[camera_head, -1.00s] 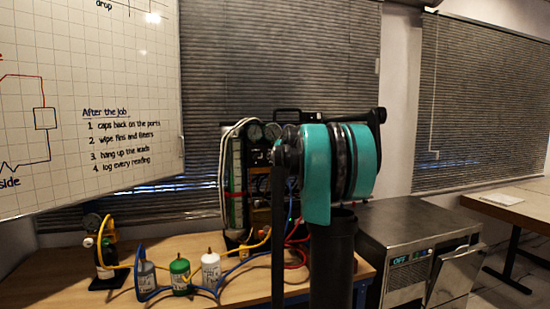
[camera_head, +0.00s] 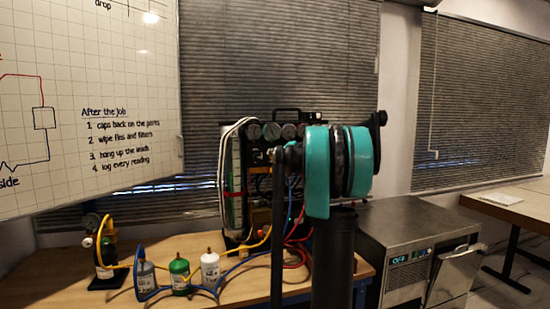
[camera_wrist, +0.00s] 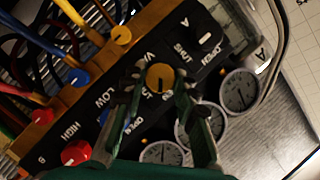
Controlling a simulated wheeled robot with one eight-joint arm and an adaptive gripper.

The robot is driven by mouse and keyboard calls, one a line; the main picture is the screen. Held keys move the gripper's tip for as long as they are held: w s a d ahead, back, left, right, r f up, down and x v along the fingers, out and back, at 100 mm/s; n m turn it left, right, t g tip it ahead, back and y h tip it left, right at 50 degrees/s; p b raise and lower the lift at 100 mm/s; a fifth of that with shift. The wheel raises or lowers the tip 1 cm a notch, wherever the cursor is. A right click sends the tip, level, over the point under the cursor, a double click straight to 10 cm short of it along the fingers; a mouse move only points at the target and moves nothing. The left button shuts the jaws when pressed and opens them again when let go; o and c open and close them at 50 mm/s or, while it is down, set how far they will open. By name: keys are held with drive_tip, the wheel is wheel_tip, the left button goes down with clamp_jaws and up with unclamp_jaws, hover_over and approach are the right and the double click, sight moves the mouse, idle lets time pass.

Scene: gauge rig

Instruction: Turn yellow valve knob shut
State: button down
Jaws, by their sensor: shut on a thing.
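The yellow valve knob (camera_wrist: 160,77) is on the black manifold panel (camera_wrist: 100,125) in the wrist view. My gripper (camera_wrist: 160,86) has its green-and-black fingers on either side of this knob and is shut on it. The panel has "SHUT" and "OPEN" lettering beside the knobs, partly covered by my fingers. The knob's pointer is too dark to read. In the head view, my teal arm hides the knob and the gripper in front of the gauge rig (camera_head: 238,180).
A red knob (camera_wrist: 76,152) and a partly hidden blue knob sit along the same panel. Pressure gauges (camera_wrist: 240,90) stand close beside my fingers. Coloured hoses (camera_wrist: 55,22) run from the other side. The bench (camera_head: 70,285) carries small bottles (camera_head: 210,268); a steel machine (camera_head: 405,225) stands right.

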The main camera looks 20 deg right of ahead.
drive_tip(key=m, duration=0.2)
drive_tip(key=m+t+y, duration=0.1)
drive_tip(key=shift+d+f+m+y, duration=0.1)
drive_tip(key=shift+f+m+y, duration=0.05)
drive_tip(key=shift+m+y, duration=0.2)
drive_tip(key=m, duration=0.2)
drive_tip(key=m+t, duration=0.1)
drive_tip(key=m, duration=0.1)
drive_tip(key=shift+f+t+y, duration=0.1)
drive_tip(key=shift+t+y, duration=0.15)
drive_tip(key=shift+t, duration=0.05)
drive_tip(key=c, duration=1.2)
unclamp_jaws()
drive_tip(key=shift+o, duration=0.2)
drive_tip(key=v, duration=1.2)
drive_tip(key=shift+f, duration=0.15)
